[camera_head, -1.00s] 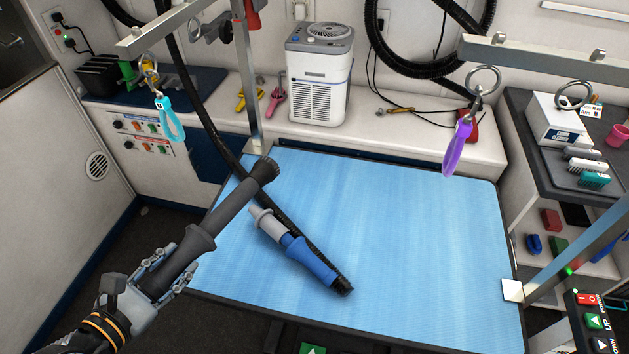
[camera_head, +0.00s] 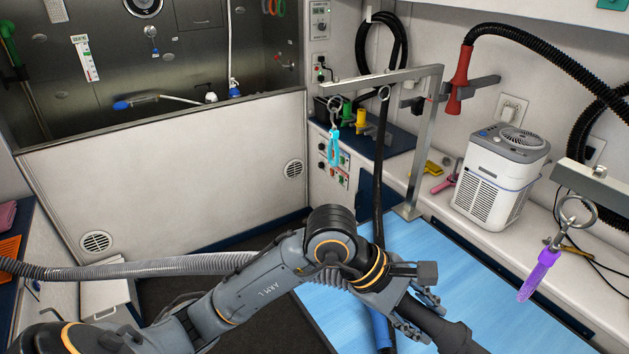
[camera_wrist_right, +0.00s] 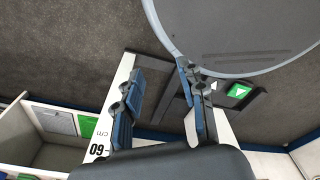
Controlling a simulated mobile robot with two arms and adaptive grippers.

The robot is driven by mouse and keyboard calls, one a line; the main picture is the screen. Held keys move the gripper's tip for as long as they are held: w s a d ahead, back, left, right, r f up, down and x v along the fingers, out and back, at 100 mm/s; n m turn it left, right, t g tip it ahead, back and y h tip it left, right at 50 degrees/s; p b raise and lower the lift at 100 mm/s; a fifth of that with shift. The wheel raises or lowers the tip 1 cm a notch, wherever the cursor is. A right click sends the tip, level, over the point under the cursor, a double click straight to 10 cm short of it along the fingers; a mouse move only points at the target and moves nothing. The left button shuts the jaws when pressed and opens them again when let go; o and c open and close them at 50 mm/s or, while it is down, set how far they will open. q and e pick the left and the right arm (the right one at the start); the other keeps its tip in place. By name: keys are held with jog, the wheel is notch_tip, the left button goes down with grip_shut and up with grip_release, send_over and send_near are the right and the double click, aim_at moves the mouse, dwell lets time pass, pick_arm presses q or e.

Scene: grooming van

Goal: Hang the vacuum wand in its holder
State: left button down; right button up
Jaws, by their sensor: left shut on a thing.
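My left gripper (camera_head: 408,312) is shut on the dark grey vacuum wand (camera_head: 452,336). The wand runs out of the bottom edge of the head view, so its far end is hidden. The gripper and wand are over the near part of the blue table mat. A small dark wall bracket (camera_head: 412,103) shows behind the metal post, and a grey bracket (camera_head: 484,83) carries a red nozzle; I cannot tell which is the wand's holder. My right gripper (camera_wrist_right: 163,105) shows in the right wrist view, its fingers apart with nothing between them.
A blue-matted table (camera_head: 500,290) stands ahead, with a metal post (camera_head: 428,140) rising at its far left corner. A black hose (camera_head: 378,170) hangs there. A white dryer unit (camera_head: 497,180) stands on the counter. A purple loop (camera_head: 538,275) hangs at right. Open floor lies left.

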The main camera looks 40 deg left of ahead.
pick_arm(q)
jog(key=shift+w+d+r+m+g+y, duration=0.25)
jog(key=shift+r+m+g+y, duration=0.3)
jog(key=shift+m, duration=0.25)
jog(key=shift+w+a+r+m+y, duration=0.1)
jog(key=shift+r+m+y, duration=0.2)
jog(key=shift+m, duration=0.4)
jog(key=y, duration=0.1)
jog(key=a+m, duration=0.1)
jog(key=w+a+m+y+p, duration=0.1)
jog(key=shift+a+r+g+y, duration=0.1)
jog(key=shift+r+g+y, duration=0.15)
jog(key=shift+r+y, duration=0.1)
jog(key=w+a+r+t+y, duration=0.1)
jog(key=a+r+y, duration=0.2)
jog(key=a, duration=0.8)
jog(key=w+a+r+m+t+y, duration=0.1)
jog(key=a+r+y, duration=0.3)
jog(key=a, duration=0.7)
jog(key=shift+w+r, duration=0.15)
jog(key=shift+r, duration=0.5)
pick_arm(e)
jog(key=shift+s+d+r, duration=0.2)
jog(key=shift+s+r, duration=0.05)
jog(key=shift+r, duration=0.1)
jog(key=shift+d, duration=0.3)
